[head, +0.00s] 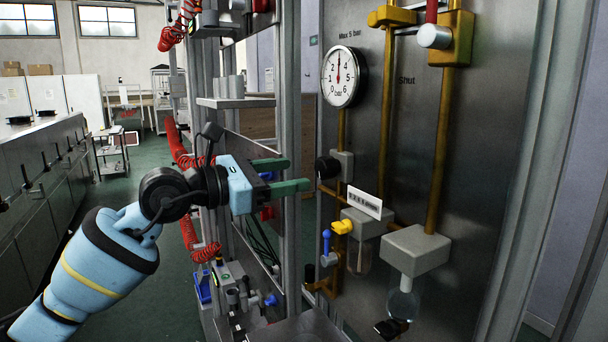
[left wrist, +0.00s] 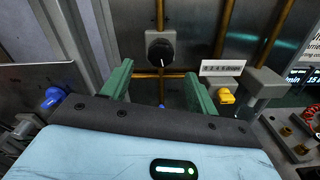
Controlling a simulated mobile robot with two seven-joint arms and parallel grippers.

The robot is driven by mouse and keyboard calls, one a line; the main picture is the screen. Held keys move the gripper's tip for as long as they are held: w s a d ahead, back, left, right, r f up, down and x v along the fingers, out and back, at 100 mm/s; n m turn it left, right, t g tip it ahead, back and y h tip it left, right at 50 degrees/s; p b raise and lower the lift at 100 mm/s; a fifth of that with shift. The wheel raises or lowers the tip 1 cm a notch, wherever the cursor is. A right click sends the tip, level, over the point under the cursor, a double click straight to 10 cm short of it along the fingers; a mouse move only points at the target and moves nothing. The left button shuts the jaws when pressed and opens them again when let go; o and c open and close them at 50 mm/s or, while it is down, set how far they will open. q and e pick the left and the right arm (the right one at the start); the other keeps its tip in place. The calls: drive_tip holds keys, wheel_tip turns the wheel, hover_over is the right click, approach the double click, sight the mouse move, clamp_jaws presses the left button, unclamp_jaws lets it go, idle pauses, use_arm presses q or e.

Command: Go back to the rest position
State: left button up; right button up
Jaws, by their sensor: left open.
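My left gripper (head: 291,175) has a light blue body and two green fingers, spread apart with nothing between them. In the head view it is in front of the metal panel (head: 408,130), left of a black knob (head: 327,167) and apart from it. In the left wrist view the green fingers of the gripper (left wrist: 156,80) stand on either side of the black knob (left wrist: 160,49), which is farther off on its pipe. My right gripper is in neither view.
The panel carries a pressure gauge (head: 343,77) with its needle near 3, brass pipes, a yellow handle (head: 342,227) and a white label (head: 366,204). A metal frame with red coiled hoses (head: 183,148) stands behind my arm. A long cabinet row (head: 40,170) is at the left, with green floor between.

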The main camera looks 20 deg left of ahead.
use_arm(q)
drive_tip(key=shift+s+a, duration=0.4)
drive_tip(key=shift+s, duration=0.05)
